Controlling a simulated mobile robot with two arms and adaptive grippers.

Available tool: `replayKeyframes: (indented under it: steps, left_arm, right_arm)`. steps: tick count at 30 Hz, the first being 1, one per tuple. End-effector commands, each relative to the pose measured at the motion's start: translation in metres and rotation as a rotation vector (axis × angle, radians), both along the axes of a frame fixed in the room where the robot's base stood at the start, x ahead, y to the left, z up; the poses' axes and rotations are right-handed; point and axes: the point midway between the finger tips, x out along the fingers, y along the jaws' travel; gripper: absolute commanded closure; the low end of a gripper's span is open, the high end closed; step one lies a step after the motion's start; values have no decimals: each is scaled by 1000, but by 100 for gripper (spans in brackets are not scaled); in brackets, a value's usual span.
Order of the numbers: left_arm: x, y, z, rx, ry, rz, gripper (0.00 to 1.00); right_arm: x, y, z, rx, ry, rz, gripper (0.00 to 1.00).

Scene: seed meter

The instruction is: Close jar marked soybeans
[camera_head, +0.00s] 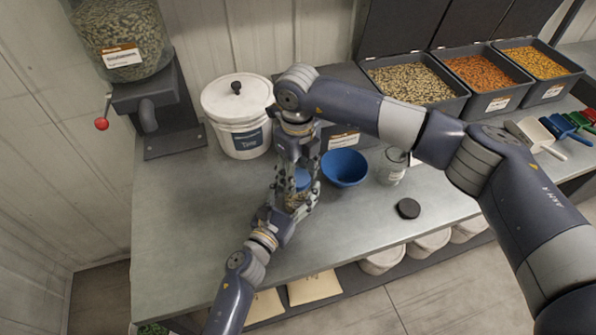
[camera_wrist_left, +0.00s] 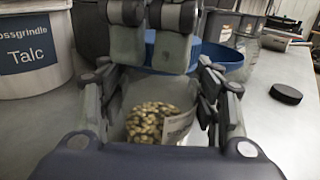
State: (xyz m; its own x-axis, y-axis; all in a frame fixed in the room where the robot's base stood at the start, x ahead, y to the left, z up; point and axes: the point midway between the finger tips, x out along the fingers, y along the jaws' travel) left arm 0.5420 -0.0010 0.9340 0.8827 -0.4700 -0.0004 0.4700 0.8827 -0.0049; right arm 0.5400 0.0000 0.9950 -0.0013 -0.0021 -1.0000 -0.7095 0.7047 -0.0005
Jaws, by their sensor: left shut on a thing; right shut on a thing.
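A clear jar of pale beans (camera_head: 294,201) stands on the bench, with a white label (camera_wrist_left: 178,127) I cannot read. My left gripper (camera_head: 298,196) is shut around its sides, with a finger on each side in the left wrist view. My right gripper (camera_head: 301,168) points down directly above the jar, shut on a blue piece (camera_head: 302,181). The fingers hide most of this piece, so I cannot tell its shape or whether it touches the jar's rim. A black round lid (camera_head: 408,208) lies on the bench to the right.
A blue bowl (camera_head: 345,168) and another clear jar (camera_head: 391,167) stand right of the grippers. A white Talc bucket (camera_head: 238,115) stands behind left, beside a seed machine (camera_head: 158,110). Seed bins (camera_head: 415,82) line the back right. The bench's front left is clear.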

Motion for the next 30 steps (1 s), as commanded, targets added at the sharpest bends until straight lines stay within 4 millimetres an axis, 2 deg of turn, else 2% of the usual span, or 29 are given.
replayKeyframes:
  steps: [3,8,12,13,15,26,30]
  left_arm:
    - [0,0,0,0,0,-1,100]
    - [0,0,0,0,0,-1,100]
    - [0,-1,0,0,0,-1,100]
    - [0,-1,0,0,-1,-1,100]
    - [0,-1,0,0,0,-1,100]
    - [0,0,0,0,0,0,100]
    - [0,0,0,0,0,0,100]
  right_arm:
    - [0,0,-1,0,0,-220,82]
    - [0,1,-1,0,-2,-467,82]
    - [0,0,-1,0,-2,-453,82]
    - [0,0,-1,0,-2,-453,49]
    - [0,0,-1,0,-2,-452,33]
    - [0,0,1,0,-2,-450,33]
    - [1,1,11,2,-4,-450,33]
